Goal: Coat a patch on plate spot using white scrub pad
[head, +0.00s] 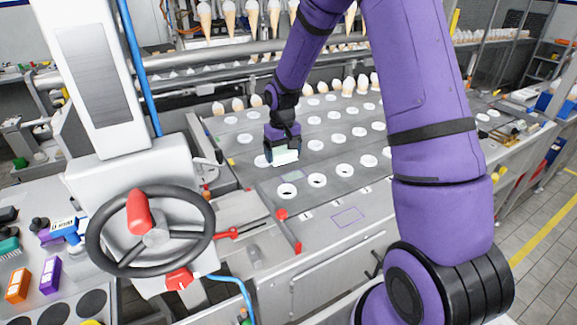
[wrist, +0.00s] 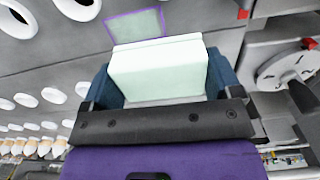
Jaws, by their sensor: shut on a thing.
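My gripper (head: 283,146) is shut on the white scrub pad (head: 286,157), a pale, faintly green block. In the wrist view, the pad (wrist: 157,70) sits between the blue-grey fingers (wrist: 160,98). A pale green patch with a purple outline (wrist: 136,24) lies on the grey plate just beyond the pad's far edge in that view. I cannot tell whether the pad touches the plate.
The grey plate (head: 262,187) has rows of white-rimmed holes (head: 317,181). Ice cream cones (head: 237,104) stand along its back. A black handwheel (head: 150,230) with red knobs is at the left. Red levers (head: 282,215) are near the plate's front left.

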